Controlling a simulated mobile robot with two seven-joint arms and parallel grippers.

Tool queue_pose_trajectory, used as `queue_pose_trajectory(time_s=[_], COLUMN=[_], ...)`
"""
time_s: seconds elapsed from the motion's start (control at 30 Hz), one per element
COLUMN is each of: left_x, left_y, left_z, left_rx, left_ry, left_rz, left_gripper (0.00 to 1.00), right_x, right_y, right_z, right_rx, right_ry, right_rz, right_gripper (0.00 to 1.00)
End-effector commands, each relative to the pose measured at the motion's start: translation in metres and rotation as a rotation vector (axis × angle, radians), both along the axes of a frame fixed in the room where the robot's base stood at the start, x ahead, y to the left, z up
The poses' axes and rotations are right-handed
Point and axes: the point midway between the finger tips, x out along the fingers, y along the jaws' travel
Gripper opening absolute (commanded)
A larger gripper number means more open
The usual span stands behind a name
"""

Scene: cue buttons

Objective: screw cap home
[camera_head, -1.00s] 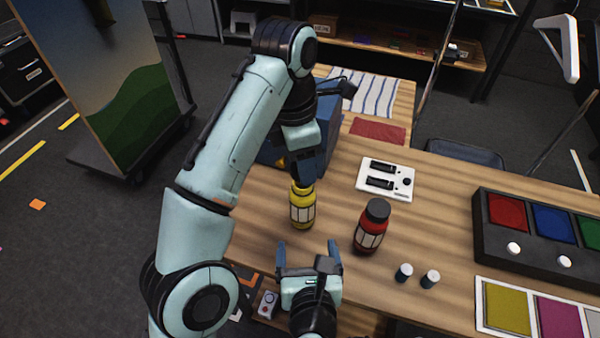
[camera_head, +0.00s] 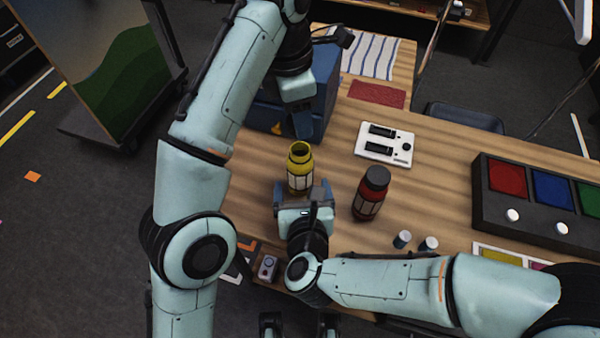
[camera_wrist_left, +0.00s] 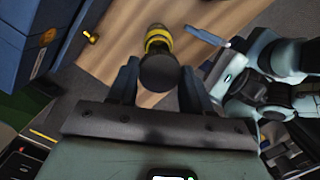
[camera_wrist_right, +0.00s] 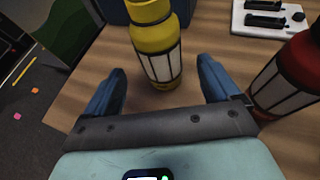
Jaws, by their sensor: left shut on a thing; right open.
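A yellow bottle (camera_head: 300,170) with a pale label stands upright on the table, its mouth open and uncapped. My left gripper (camera_head: 303,128) is raised just behind and above it. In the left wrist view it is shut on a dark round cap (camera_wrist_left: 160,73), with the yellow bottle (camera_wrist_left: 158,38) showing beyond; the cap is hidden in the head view. My right gripper (camera_head: 303,188) is low at the near side of the yellow bottle. In the right wrist view its open fingers are spread to either side of the bottle (camera_wrist_right: 157,50), and the bottle is not gripped.
A red bottle (camera_head: 370,198) with a dark cap stands close to the right. Two small white-topped cylinders (camera_head: 402,240) are near the front edge. A white panel (camera_head: 386,145), a dark button box (camera_head: 535,215) and a blue bin (camera_head: 322,75) stand around; the table between is clear.

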Motion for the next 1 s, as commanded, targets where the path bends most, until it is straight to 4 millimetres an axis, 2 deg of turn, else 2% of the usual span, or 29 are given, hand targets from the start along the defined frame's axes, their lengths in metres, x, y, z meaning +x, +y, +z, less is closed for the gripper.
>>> queue_pose_trajectory(time_s=[0.2, 0.4, 0.83, 1.0], left_x=[0.0, 0.0, 0.0, 0.0], left_y=[0.0, 0.0, 0.0, 0.0], left_z=[0.0, 0.0, 0.0, 0.0], left_rx=[0.0, 0.0, 0.0, 0.0], left_ry=[0.0, 0.0, 0.0, 0.0], left_rz=[0.0, 0.0, 0.0, 0.0], left_gripper=[0.21, 0.21, 0.21, 0.21], right_x=[0.039, 0.06, 0.067, 0.067], right_y=[0.002, 0.004, 0.004, 0.004], right_z=[-0.018, -0.026, -0.028, -0.028], right_rx=[-0.001, 0.0, 0.0, 0.0], right_ry=[0.004, 0.002, 0.0, 0.0], right_rz=[-0.003, -0.001, 0.0, 0.0], right_gripper=[0.89, 0.89, 0.89, 0.34])
